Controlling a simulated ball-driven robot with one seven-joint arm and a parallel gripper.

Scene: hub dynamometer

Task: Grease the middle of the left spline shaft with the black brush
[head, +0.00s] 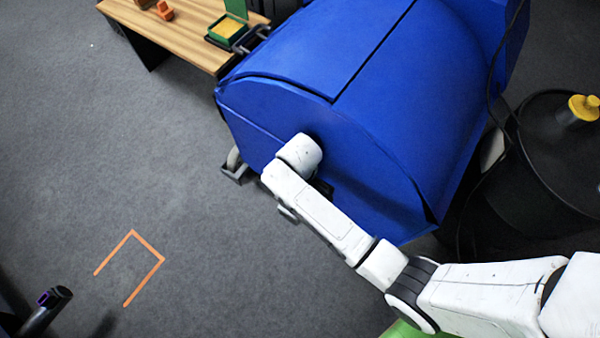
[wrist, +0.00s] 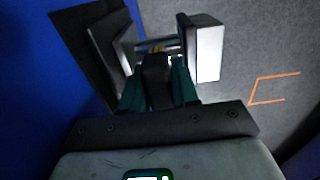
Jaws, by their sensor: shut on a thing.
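In the wrist view, my gripper (wrist: 157,90) has its teal fingers closed on the black brush (wrist: 156,80). The brush points away from the wrist, with a yellowish tip at its far end. A short metallic shaft (wrist: 173,46) runs crosswise between two grey plates, and the brush tip overlaps its middle. I cannot tell whether the tip touches the shaft. Only one shaft shows, so which one it is cannot be told from here. In the head view, my arm reaches to the left end of the blue machine (head: 400,75), and gripper, brush and shaft are hidden.
A wooden bench (head: 190,40) at the top left holds an open green box (head: 228,29) with yellow contents and small orange objects. A black drum (head: 560,150) with a yellow cap stands at right. The grey floor at left is mostly clear, with orange marking (head: 150,240).

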